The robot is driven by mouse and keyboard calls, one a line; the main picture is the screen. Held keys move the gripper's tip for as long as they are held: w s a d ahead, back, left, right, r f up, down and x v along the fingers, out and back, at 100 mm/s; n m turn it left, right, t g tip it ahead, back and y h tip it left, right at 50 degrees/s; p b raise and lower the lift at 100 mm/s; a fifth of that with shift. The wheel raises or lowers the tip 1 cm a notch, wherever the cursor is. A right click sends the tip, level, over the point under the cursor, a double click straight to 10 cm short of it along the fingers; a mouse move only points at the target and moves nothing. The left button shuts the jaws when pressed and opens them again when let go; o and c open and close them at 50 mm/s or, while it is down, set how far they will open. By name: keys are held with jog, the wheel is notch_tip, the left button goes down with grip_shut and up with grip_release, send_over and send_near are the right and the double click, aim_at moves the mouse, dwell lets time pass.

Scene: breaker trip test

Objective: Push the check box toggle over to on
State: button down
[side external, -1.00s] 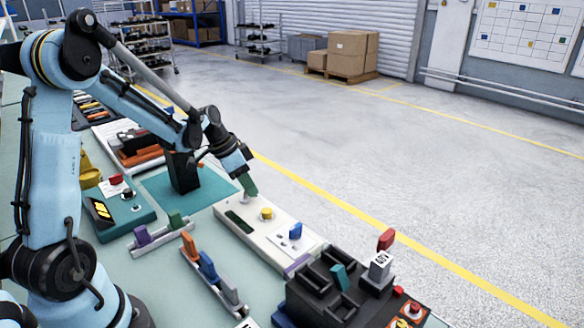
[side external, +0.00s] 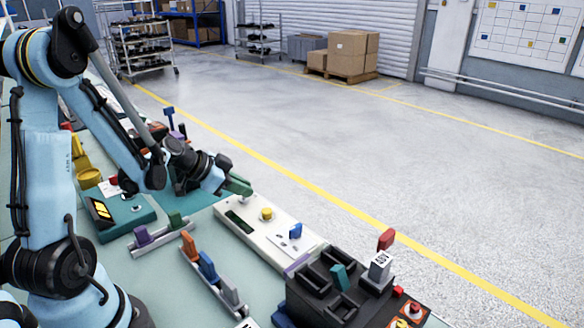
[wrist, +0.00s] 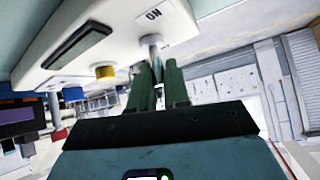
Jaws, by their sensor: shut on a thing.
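The white check box (side external: 258,230) lies on the bench below my gripper. In the wrist view its white face (wrist: 118,38) carries a printed ON label (wrist: 153,14). The grey metal toggle lever (wrist: 150,46) stands out of the box close to this label. My gripper (side external: 242,188) has green fingers and reaches the far end of the box, tilted low. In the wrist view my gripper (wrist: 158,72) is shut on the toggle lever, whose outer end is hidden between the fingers.
A black rack (side external: 325,300) stands at the near right. A teal box (side external: 125,215) is to the left. The floor beyond is open.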

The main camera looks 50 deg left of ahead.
jog(key=shift+s+t, duration=0.3)
jog(key=shift+t, duration=0.5)
jog(key=shift+d, duration=0.1)
jog(key=c, duration=1.1)
grip_release()
jog(key=shift+s, duration=0.1)
jog(key=v, duration=1.2)
jog(key=shift+f, duration=0.1)
